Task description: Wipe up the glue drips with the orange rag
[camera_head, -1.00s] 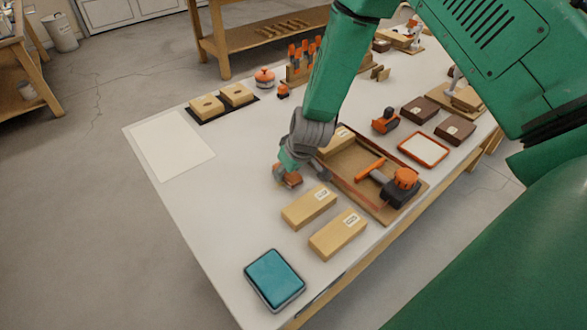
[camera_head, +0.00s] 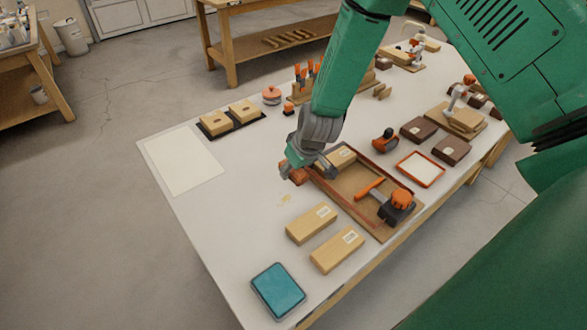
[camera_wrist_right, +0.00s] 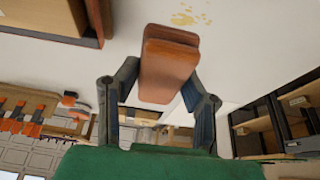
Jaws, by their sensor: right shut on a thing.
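My right gripper (camera_head: 308,168) is shut on the folded orange-brown rag (camera_head: 297,175), low over the white bench top beside the shallow wooden tray. The rag also shows between the fingers in the right wrist view (camera_wrist_right: 168,66). I cannot tell whether the rag touches the bench. Yellowish glue drips (camera_head: 285,199) lie on the bench just nearer than the rag. They also show near the top edge of the right wrist view (camera_wrist_right: 187,18), apart from the rag. My left gripper is not in view.
The wooden tray (camera_head: 372,217) holds a block and an orange-and-black tool. Two wooden blocks (camera_head: 311,223) and a teal pad (camera_head: 277,290) stand nearer. A pale sheet (camera_head: 182,162) lies at left. The bench between sheet and drips is clear.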

